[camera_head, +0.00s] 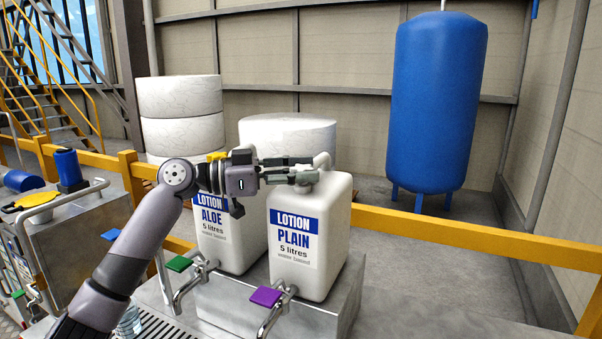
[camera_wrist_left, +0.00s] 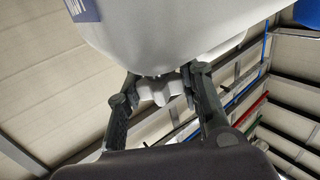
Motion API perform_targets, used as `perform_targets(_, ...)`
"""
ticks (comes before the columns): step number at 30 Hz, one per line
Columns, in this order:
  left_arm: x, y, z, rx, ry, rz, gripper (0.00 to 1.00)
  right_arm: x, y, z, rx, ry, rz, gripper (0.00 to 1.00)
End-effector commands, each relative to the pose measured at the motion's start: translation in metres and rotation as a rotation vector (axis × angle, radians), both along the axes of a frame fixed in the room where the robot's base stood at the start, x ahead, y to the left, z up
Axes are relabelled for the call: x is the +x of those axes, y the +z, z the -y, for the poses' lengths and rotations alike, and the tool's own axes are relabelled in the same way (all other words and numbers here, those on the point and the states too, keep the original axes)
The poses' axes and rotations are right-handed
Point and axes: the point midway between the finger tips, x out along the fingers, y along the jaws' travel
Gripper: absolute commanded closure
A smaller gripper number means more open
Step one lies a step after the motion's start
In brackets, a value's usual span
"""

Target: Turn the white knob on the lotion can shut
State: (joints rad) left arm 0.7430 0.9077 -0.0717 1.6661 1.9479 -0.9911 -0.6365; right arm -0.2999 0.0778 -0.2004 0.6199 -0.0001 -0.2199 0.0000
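The white lotion can marked PLAIN (camera_head: 309,238) stands upright on a steel stand, right of a matching can marked ALOE (camera_head: 228,226). My left gripper (camera_head: 304,170) reaches in from the left across the top of the PLAIN can. In the left wrist view, its two dark fingers (camera_wrist_left: 161,88) sit on either side of a white lobed knob (camera_wrist_left: 158,93) and appear to touch it. The can's white body (camera_wrist_left: 165,38) fills the upper part of that view. My right gripper is not in view.
A purple tap lever (camera_head: 266,296) and a green one (camera_head: 179,264) are in front of the cans. A yellow rail (camera_head: 440,229) runs behind the stand. A blue tank (camera_head: 436,100) stands further back. A steel unit (camera_head: 85,228) is at the left.

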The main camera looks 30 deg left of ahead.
Motion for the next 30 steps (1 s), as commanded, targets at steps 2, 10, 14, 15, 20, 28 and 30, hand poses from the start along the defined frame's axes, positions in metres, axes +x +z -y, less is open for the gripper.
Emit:
perform_targets(2,0.000,0.000,0.000,0.000,0.000,0.000,0.60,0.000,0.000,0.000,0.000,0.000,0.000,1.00)
perform_targets(10,0.000,0.000,0.000,0.001,0.000,-0.001,0.46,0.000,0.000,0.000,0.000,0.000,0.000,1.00)
perform_targets(14,0.000,0.000,0.000,0.001,0.000,-0.001,0.46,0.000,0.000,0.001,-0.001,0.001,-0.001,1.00)
perform_targets(15,0.000,0.000,0.000,0.001,0.000,-0.001,0.46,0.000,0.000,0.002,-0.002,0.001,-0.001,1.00)
perform_targets(20,-0.003,-0.001,-0.005,0.001,0.001,-0.002,0.46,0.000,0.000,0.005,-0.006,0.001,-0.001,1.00)
perform_targets(28,-0.033,-0.002,-0.042,0.003,0.003,-0.003,0.46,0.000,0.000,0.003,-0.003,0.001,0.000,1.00)
perform_targets(30,-0.042,-0.002,-0.053,0.000,0.002,-0.004,0.46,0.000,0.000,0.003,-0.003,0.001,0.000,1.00)
